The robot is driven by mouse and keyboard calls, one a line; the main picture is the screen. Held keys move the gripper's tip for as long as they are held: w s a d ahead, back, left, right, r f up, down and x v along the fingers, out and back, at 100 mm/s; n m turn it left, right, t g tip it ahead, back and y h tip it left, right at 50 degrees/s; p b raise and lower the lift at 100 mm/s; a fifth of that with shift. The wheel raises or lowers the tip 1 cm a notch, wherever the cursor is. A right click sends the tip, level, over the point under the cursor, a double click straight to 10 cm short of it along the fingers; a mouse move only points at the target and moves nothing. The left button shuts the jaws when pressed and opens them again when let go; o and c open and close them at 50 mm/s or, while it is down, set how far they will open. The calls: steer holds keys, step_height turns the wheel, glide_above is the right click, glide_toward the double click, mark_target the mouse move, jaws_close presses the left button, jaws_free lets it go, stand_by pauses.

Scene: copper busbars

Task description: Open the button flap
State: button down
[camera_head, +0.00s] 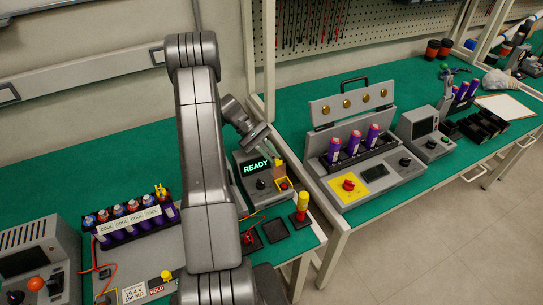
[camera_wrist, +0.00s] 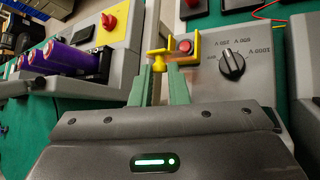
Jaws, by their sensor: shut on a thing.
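The button flap (camera_wrist: 158,54) is a yellow piece beside a round red button (camera_wrist: 185,46) on a grey console (camera_wrist: 245,80). My gripper (camera_wrist: 160,70) has its two green fingers shut on a small yellow part of the flap. In the head view, my gripper (camera_head: 268,150) reaches down to the yellow flap (camera_head: 280,170), which stands up behind the red button (camera_head: 283,185). The button is uncovered in both views. The console's screen (camera_head: 256,166) reads READY. The flap's hinge is too small to make out.
A black dial (camera_wrist: 232,65) sits close to the button. A larger grey station (camera_head: 375,190) with purple cylinders stands to the right in the head view. A yellow-topped post (camera_head: 302,202) and dark pads (camera_head: 275,231) lie in front. A rack of purple cells (camera_head: 135,225) stands left.

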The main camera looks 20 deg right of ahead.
steer(key=shift+f, duration=0.15)
steer(key=c, duration=1.4)
jaws_free()
steer(key=shift+w, duration=0.1)
steer(key=b+v, duration=0.2)
steer(key=v, duration=1.2)
steer(key=shift+a+f, duration=0.1)
steer(key=p+x, duration=0.2)
steer(key=x, duration=1.2)
steer(key=shift+r, duration=0.2)
